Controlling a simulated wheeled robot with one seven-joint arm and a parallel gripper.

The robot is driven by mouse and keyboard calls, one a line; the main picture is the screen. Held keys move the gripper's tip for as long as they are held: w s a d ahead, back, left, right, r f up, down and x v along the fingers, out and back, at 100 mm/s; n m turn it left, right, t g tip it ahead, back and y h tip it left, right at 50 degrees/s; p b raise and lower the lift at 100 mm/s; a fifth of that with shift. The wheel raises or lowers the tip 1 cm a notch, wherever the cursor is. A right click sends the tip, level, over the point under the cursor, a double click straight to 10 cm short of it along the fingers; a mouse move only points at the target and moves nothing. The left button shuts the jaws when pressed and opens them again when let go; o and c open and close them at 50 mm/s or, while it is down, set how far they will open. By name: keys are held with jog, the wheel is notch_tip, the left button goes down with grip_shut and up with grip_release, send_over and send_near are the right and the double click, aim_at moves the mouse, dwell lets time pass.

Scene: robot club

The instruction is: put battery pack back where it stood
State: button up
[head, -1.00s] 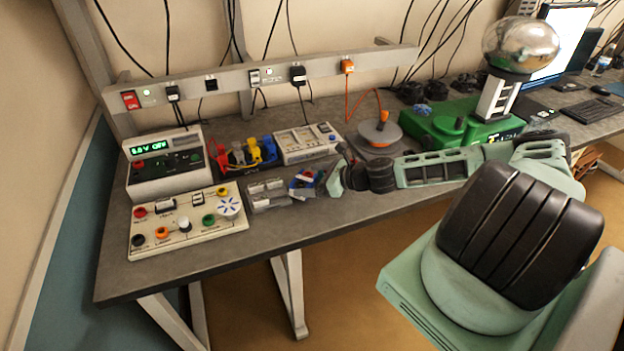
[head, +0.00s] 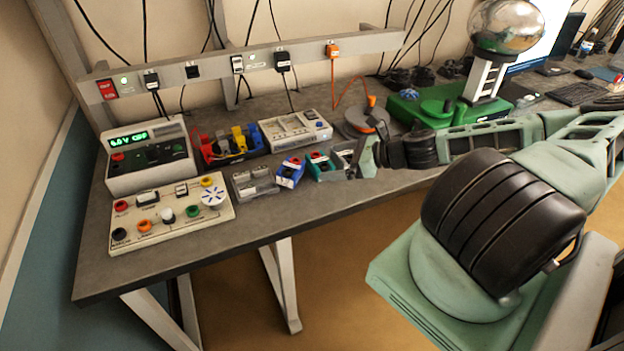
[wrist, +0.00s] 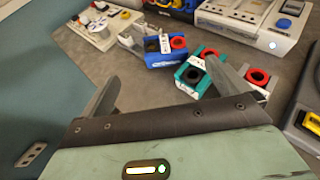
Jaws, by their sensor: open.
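Three small packs stand in a row on the bench: a blue one (head: 290,173) with red and dark terminals, a teal one (head: 320,165), and a grey-white one (head: 344,157), partly hidden by my gripper. I cannot tell which is the task's battery pack. In the wrist view the blue pack (wrist: 167,52) and the teal pack (wrist: 193,76) lie beyond the fingers. The grey-white pack (wrist: 252,82) lies behind the right finger. My gripper (wrist: 168,88) is open, with nothing held between its fingers. In the head view my gripper (head: 360,162) is beside the packs, on their right.
A grey holder (head: 254,184) stands left of the blue pack. A cream terminal board (head: 180,228), power supply (head: 150,170), lead bin (head: 228,148) and white meter box (head: 296,130) stand around it. A grey disc (head: 364,122) with an orange plug is behind my gripper. The front bench edge is close.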

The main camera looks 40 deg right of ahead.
jog(key=s+a+n+g, duration=0.1)
jog(key=a+n+g, duration=0.1)
jog(key=a+n, duration=0.1)
jog(key=a+f+n+g+y, duration=0.1)
jog(key=a+n+g, duration=0.1)
jog(key=a, duration=0.3)
jog(key=s+a+n+g+y, duration=0.1)
jog(key=a+n+g, duration=0.2)
jog(key=n, duration=0.1)
jog(key=shift+s+a+f, duration=0.3)
jog(key=shift+s+a, duration=0.05)
jog(key=shift+a, duration=0.05)
jog(key=s+a+r+n+g+h, duration=0.2)
jog(key=s+a+r+n+h, duration=0.2)
jog(key=s+a+r+n, duration=0.5)
jog(key=s+a+r+n+g+h, duration=0.2)
jog(key=s+a+r+n, duration=0.6)
jog(key=n, duration=1.1)
jog(key=a+r+h, duration=0.1)
jog(key=a+h, duration=0.1)
jog(key=a, duration=0.2)
jog(key=shift+s+n+g, duration=0.3)
jog(key=shift+s, duration=0.1)
notch_tip(320, 180, down, 4)
jog(key=b, duration=0.4)
